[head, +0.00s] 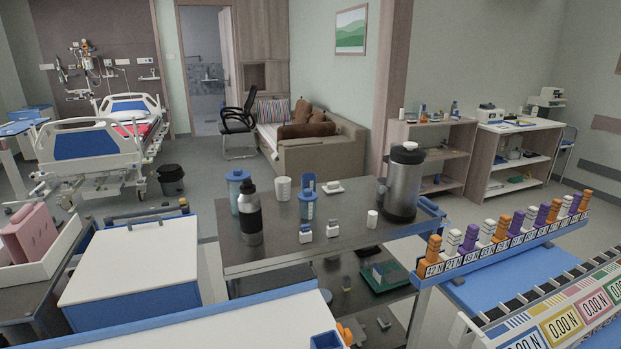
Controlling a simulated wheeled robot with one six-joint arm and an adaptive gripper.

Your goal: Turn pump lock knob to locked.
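I cannot make out a pump or a lock knob for certain in the head view. White devices stand on the far shelf unit at the right, one a boxy machine (491,113) and one a taller machine (546,97). They are too small to tell whether either is a pump or has a knob. Equipment on the wall rail (86,62) behind the bed is also too small to tell apart. My gripper is not in view, so its place and what it holds do not show.
A dark-topped cart (300,245) carries a steel flask (404,185), a black-topped bottle (250,215) and cups. A white lidded box (130,258) stands left of it. A rack of coloured pieces (505,240) is at the right. Floor shows before the bed (100,140).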

